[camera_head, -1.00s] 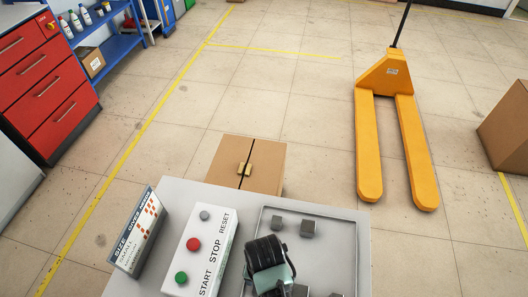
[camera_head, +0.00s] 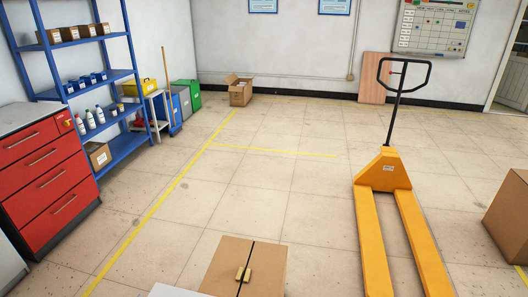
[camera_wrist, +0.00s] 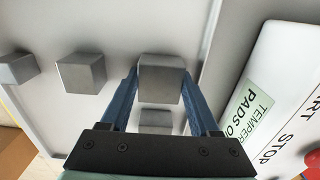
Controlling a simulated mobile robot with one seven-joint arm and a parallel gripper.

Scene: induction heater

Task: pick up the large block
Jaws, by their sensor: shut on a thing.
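In the wrist view my gripper (camera_wrist: 160,76) has its two blue fingers on either side of a grey metal block (camera_wrist: 160,84), shut on it. This block looks the largest in the view, but it is also close to the camera. Another grey block (camera_wrist: 155,121) shows below it, between the fingers and nearer my gripper body. Two more grey blocks (camera_wrist: 82,73) (camera_wrist: 19,68) stand to the left, apart from the fingers. I cannot tell whether the held block is clear of the tray. My gripper and the blocks are outside the head view.
The blocks' light grey tray (camera_wrist: 115,28) has a raised edge. A white control box (camera_wrist: 268,95) with printed labels stands to the right. In the head view a cardboard box (camera_head: 222,268), a yellow pallet jack (camera_head: 385,180) and a red drawer cabinet (camera_head: 45,175) stand around open floor.

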